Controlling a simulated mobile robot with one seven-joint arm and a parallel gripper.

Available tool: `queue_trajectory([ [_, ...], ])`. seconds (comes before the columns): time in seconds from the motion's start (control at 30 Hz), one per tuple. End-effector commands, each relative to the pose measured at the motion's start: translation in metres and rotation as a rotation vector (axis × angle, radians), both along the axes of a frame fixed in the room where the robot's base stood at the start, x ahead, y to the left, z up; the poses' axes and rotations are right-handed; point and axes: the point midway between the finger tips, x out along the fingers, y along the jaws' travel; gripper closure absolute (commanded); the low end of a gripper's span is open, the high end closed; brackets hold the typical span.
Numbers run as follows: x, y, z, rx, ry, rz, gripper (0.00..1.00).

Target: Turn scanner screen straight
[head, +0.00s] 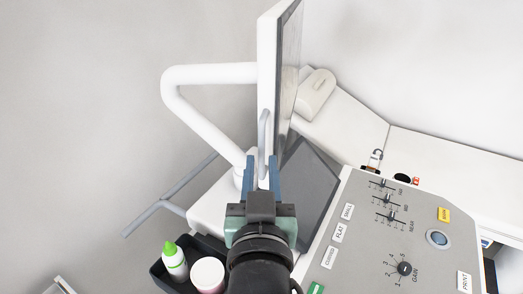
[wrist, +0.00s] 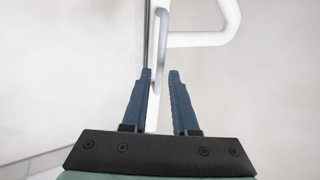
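The scanner screen (head: 289,75) stands upright in the head view, turned nearly edge-on, its dark face toward the right. It sits on a bent white support arm (head: 200,74). A grey bar handle (head: 262,140) runs along the screen's near edge; it also shows in the wrist view (wrist: 162,40). My gripper (head: 262,168) is just below and in front of the handle. Its two blue fingers are apart, with the handle's lower end lined up between them in the wrist view (wrist: 160,74). I see no finger closed on the handle.
The control panel (head: 375,262) with sliders and a knob lies to the right. A black tray (head: 157,272) with a green-capped bottle (head: 174,261) and a white-lidded jar (head: 208,275) is at lower left. A grey rail (head: 168,196) juts left. A white couch (head: 430,146) stands behind.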

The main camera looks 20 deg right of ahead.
Motion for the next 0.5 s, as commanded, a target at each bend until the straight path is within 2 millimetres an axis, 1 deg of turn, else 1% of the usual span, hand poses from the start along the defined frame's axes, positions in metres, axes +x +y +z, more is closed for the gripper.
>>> queue_trajectory([
  [0.03, 0.009, -0.004, 0.004, 0.0, 0.0, -0.001, 0.73],
  [0.2, 0.032, -0.014, 0.003, -0.001, -0.001, 0.0, 0.73],
  [0.33, 0.043, -0.018, 0.002, -0.001, -0.001, 0.0, 0.73],
  [0.5, 0.048, -0.02, 0.001, 0.0, -0.001, 0.0, 0.73],
])
